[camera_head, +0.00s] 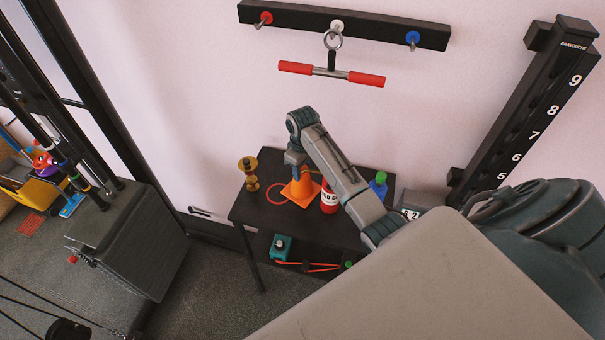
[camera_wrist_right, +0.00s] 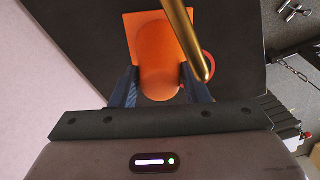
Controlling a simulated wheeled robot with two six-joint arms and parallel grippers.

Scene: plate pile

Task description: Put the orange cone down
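The orange cone (camera_head: 300,190) with a square base stands upright at the black table top, right of the gold object. Whether its base touches the table is hard to tell. My right gripper (camera_head: 294,163) is above it, around its upper part. In the right wrist view the cone (camera_wrist_right: 160,62) sits between the two fingers of the right gripper (camera_wrist_right: 160,88), which press close on both its sides. My left gripper is not in view.
On the black table (camera_head: 250,212) stand a gold object (camera_head: 249,180), a red bottle (camera_head: 328,198) and a blue-green bottle (camera_head: 379,186). A gold rod (camera_wrist_right: 188,35) crosses the wrist view near the right finger. A teal object (camera_head: 281,247) is on the lower shelf.

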